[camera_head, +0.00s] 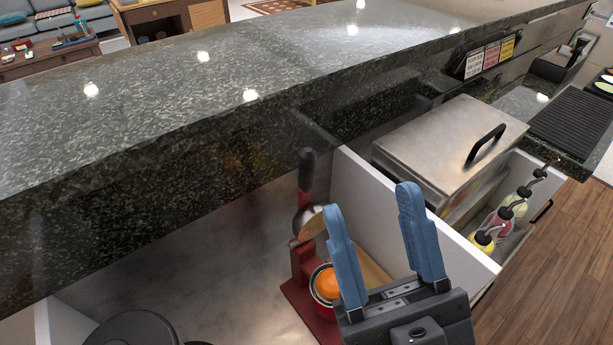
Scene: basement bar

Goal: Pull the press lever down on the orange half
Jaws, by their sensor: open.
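A red citrus press (300,262) stands on the metal work surface below the raised stone counter. Its lever (307,172) points up, with a dark grip at the top. A metal press cup (308,221) sits on the column. The orange half (327,282) sits in the red bowl below the cup, partly hidden by my gripper. My gripper (369,198) has two blue fingers spread wide apart with nothing between them. In the picture the fingers are just right of the press; I cannot tell how far above it they are.
A raised dark stone counter (180,95) overhangs behind the press. A white partition (378,217) stands right of it, with a lidded metal box (435,150) and several pourer bottles (503,215) beyond. A dark round object (132,330) is at lower left. The metal surface (215,265) left of the press is clear.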

